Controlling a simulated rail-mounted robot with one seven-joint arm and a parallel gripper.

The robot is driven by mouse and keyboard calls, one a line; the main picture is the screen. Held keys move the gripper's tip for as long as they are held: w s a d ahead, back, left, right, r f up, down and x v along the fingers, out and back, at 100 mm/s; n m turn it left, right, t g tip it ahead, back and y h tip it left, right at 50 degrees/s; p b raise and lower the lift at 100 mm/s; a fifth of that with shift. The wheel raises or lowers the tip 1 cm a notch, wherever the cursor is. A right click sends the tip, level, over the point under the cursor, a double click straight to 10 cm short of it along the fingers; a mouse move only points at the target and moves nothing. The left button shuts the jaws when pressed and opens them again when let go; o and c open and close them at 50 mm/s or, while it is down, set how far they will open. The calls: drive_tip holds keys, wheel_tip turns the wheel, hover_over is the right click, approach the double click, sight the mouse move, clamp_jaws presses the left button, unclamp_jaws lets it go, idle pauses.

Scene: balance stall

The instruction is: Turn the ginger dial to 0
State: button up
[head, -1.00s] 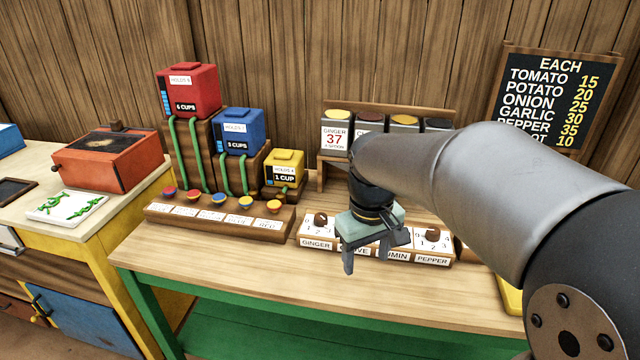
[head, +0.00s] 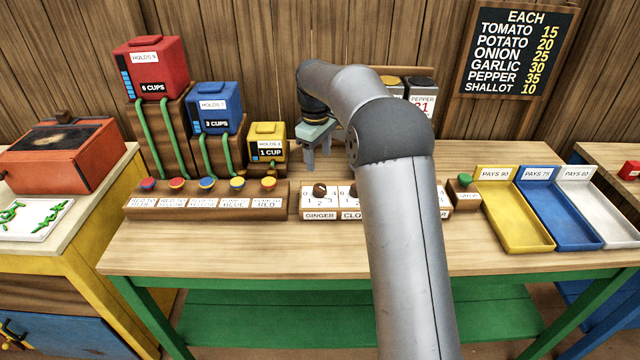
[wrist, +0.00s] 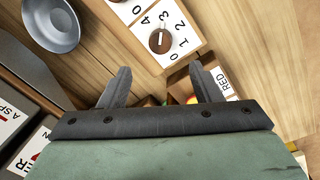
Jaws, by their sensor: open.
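The ginger dial (head: 320,190) is a dark brown knob on a white numbered face, at the left end of the dial box (head: 313,214) in the head view. Its label reads GINGER. In the wrist view a brown knob (wrist: 161,40) shows beyond my fingertips, with numbers around it and a pale mark on top. I cannot tell which number the mark points to. My gripper (head: 317,154) is open and empty, above and behind the ginger dial in the head view. Its two fingers (wrist: 160,78) are wide apart in the wrist view, not touching the knob.
The button box (head: 207,212) stands just left of the dial box. The yellow 1 CUP box (head: 267,143) is left of my gripper. My arm hides most of the other dials. A metal bowl (wrist: 51,24) shows in the wrist view. The table front is clear.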

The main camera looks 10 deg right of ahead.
sight(320, 187)
drive_tip(key=f, duration=0.7)
drive_tip(key=f+p, duration=0.1)
drive_tip(key=f, duration=0.2)
drive_tip(key=shift+w+d+f, duration=0.25)
drive_tip(key=shift+w+f, duration=0.05)
drive_tip(key=shift+f, duration=0.05)
drive_tip(key=c, duration=1)
